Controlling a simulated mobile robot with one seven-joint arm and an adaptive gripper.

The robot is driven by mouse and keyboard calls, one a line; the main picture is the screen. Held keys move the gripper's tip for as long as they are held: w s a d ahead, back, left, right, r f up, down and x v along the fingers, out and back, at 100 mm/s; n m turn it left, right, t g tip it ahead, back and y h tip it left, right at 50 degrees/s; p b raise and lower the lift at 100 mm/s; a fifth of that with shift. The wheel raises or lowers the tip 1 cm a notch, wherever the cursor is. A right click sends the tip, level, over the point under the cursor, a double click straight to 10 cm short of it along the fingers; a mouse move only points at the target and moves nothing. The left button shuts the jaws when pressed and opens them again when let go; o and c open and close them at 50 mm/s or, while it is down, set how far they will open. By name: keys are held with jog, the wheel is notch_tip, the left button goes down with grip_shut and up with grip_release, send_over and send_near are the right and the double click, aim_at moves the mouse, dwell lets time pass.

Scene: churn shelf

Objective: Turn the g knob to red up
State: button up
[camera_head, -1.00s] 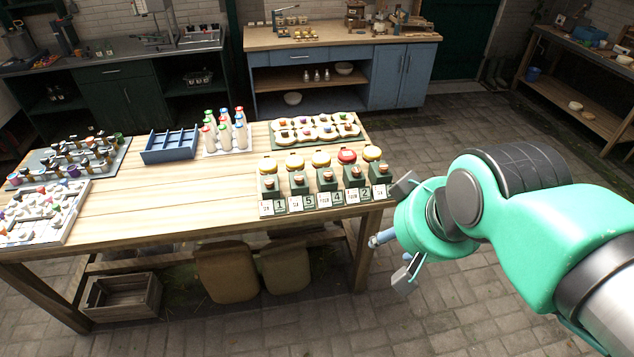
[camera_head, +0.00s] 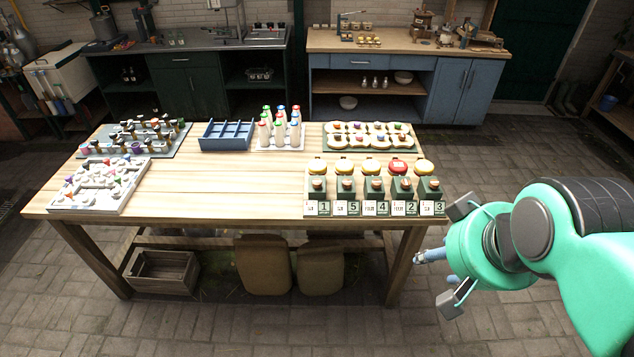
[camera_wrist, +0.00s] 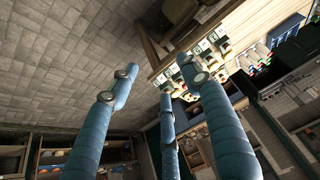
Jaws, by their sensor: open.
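Two boards with small knobs lie on the left of the wooden table. The white board (camera_head: 75,206) at front left carries knobs with white, red, purple, orange and green parts. The grey board (camera_head: 98,143) behind it carries dark and metallic levers or knobs. Lettering is too small to read, so I cannot tell which knob is g or how it is turned. My gripper (camera_head: 441,256) is open and empty, beyond the table's right edge and far from both boards. Its blue fingers (camera_wrist: 158,80) stand apart in the wrist view, which shows neither board clearly.
The table (camera_head: 215,190) has a clear middle. A wooden crate (camera_head: 162,273) and brown sacks (camera_head: 264,264) are underneath. Paved floor lies open in front.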

jog(key=w+a+r+m+g+p, duration=0.1)
jog(key=w+r+p, duration=0.15)
jog(key=w, duration=0.45)
jog(key=w+a+r+m+p, duration=0.15)
jog(key=w+r, duration=0.25)
jog(key=w, duration=0.4)
jog(key=m+g+p, duration=0.5)
jog(key=m+p, duration=0.2)
jog(key=p, duration=0.2)
send_over(317, 181)
notch_tip(317, 181, down, 25)
jog(key=shift+n, duration=0.25)
jog(key=shift+f, duration=0.1)
notch_tip(317, 181, down, 14)
jog(key=shift+r+p, duration=0.15)
jog(key=shift+p, duration=0.55)
